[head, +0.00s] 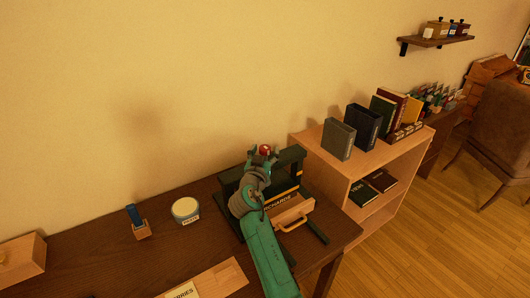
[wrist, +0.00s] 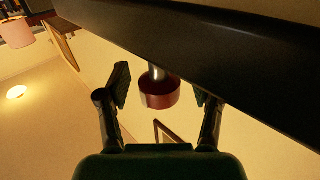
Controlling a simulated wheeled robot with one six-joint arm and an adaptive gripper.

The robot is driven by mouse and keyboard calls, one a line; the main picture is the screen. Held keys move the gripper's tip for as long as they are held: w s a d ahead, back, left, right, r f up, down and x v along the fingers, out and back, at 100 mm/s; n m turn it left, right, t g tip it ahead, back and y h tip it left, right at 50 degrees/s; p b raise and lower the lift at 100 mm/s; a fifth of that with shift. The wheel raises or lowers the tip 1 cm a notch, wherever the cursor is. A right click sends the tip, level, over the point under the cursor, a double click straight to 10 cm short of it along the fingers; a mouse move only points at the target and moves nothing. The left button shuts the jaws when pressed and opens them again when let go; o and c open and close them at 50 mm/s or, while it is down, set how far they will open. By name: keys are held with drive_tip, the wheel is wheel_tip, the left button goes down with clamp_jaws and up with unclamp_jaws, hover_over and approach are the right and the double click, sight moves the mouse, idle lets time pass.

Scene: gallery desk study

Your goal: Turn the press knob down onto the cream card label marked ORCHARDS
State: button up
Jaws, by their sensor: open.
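The press (head: 291,157) is a dark frame at the right end of the desk, with a red knob (head: 265,149) on top. In the wrist view the red knob (wrist: 159,94) hangs on a silver shaft beside a dark bar. My gripper (head: 260,159) is at the knob. In the wrist view its two finger pads (wrist: 163,88) stand open on either side of the knob, with gaps showing. A label (head: 279,198) with partly hidden lettering, ending like "RCHARDS", shows at the press. My arm hides part of it and of the press.
A round tin (head: 186,210), a small block with a blue top (head: 136,219) and a board (head: 222,279) with another label lie left. A bookshelf (head: 337,167) stands close right. Desk between tin and press is clear.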

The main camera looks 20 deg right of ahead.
drive_tip(key=c, duration=1.2)
drive_tip(key=shift+o, duration=0.2)
drive_tip(key=shift+m+g+h, duration=0.4)
drive_tip(key=shift+m+h, duration=0.1)
drive_tip(key=shift+h, duration=0.2)
drive_tip(key=shift+m+g+h, duration=1)
drive_tip(key=shift+m+h, duration=0.1)
drive_tip(key=shift+h, duration=0.2)
drive_tip(key=o, duration=1.2)
drive_tip(key=shift+c, duration=0.2)
